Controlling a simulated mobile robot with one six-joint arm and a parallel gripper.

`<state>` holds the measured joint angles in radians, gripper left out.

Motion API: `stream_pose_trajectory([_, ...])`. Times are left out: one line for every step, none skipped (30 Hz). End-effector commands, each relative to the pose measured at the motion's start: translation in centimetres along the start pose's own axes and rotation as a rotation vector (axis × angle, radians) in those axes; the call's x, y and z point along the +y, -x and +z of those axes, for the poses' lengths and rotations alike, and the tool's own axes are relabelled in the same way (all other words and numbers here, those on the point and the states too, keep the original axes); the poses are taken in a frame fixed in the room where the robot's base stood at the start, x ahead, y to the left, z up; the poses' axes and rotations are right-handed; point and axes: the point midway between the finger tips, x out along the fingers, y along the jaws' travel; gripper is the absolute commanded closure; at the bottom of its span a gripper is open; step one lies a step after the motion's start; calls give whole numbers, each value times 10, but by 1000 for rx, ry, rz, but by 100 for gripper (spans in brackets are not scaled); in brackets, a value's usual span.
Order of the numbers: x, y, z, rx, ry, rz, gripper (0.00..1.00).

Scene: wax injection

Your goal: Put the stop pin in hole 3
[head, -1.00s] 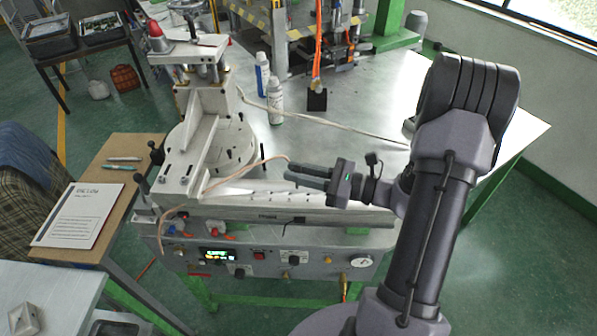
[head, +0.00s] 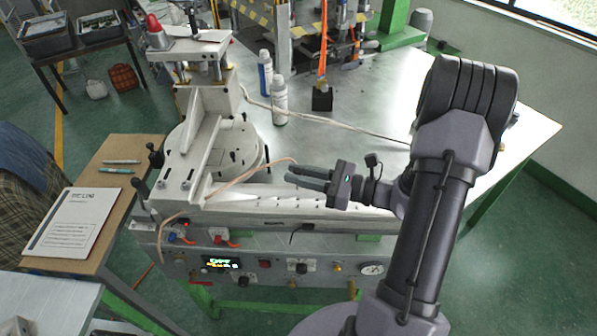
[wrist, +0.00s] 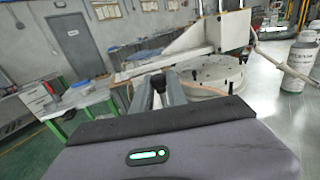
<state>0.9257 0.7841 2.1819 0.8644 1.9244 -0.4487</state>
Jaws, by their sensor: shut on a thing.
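My gripper (head: 291,177) is in the head view above the long pale rail (head: 350,214) at the front of the machine. Its two dark fingers point left and lie close together. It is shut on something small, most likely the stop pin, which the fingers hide. In the wrist view the fingers (wrist: 161,93) reach toward the round white base, and no pin stands out between them. A row of small holes (head: 287,198) runs along the rail below the gripper. I cannot read any hole numbers.
A tan cord (head: 236,181) curves across the rail close to the fingertips. A round base (head: 237,150) with an upright bracket stands left of the gripper. Bottles (head: 279,104) stand behind it. The control panel (head: 270,267) is in front. The table's right part is clear.

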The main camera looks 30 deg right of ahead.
Motion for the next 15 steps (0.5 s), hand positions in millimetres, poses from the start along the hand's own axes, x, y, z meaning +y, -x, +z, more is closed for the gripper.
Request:
stream_pose_trajectory([0, 0, -12, 0, 0, 0, 100])
stream_pose_trajectory([0, 0, -16, 0, 0, 0, 100])
stream_pose_trajectory([0, 0, -20, 0, 0, 0, 100])
stream_pose_trajectory([0, 0, -23, 0, 0, 0, 100])
stream_pose_trajectory([0, 0, -24, 0, 0, 0, 100])
stream_pose_trajectory([0, 0, -26, 0, 0, 0, 100])
stream_pose_trajectory([0, 0, -27, 0, 0, 0, 100])
stream_pose_trajectory([0, 0, -27, 0, 0, 0, 100])
stream_pose_trajectory([0, 0, -27, 0, 0, 0, 100])
stream_pose_trajectory([0, 0, -26, 0, 1, 0, 100])
stream_pose_trajectory([0, 0, -26, 0, 0, 0, 100])
stream_pose_trajectory([0, 0, -26, 0, 0, 0, 100])
stream_pose_trajectory([0, 0, -25, 0, 0, 0, 100])
stream_pose_trajectory([0, 0, -25, 0, 0, 0, 100])
stream_pose_trajectory([0, 0, -25, 0, 0, 0, 100])
